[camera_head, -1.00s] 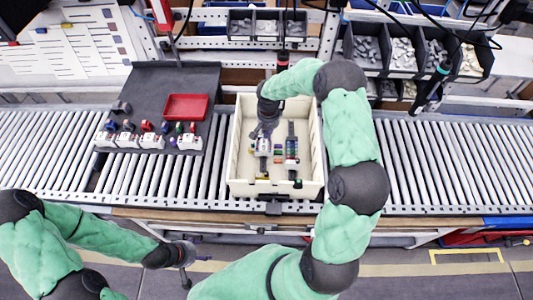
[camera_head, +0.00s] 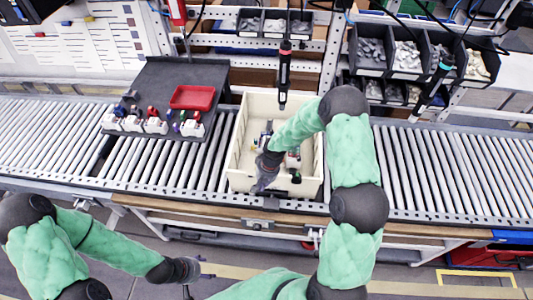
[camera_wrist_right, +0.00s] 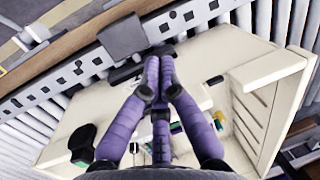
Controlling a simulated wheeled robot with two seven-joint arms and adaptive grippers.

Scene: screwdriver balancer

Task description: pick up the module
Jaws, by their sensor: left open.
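Several white modules (camera_head: 155,126) with red, blue and dark parts stand in a row on the dark tray. The cream bin (camera_head: 238,146) holds more parts, including a white piece (camera_head: 293,159), partly hidden by my right arm. My right gripper (camera_head: 262,186) is over the front left of the bin. In the right wrist view its purple fingers (camera_wrist_right: 160,62) converge near the bin's front wall, with nothing seen between them. A black part (camera_wrist_right: 83,141) and coloured pieces lie beside and beyond the fingers. My left gripper (camera_head: 190,270) is open and empty, in front of the conveyor.
A red tray (camera_head: 190,97) lies on the dark tray (camera_head: 150,82). A red and black screwdriver (camera_head: 284,72) hangs behind the bin, another (camera_head: 432,92) at the right. Grey part bins (camera_head: 370,53) stand at the back right. The roller conveyor (camera_head: 450,170) is clear to the right.

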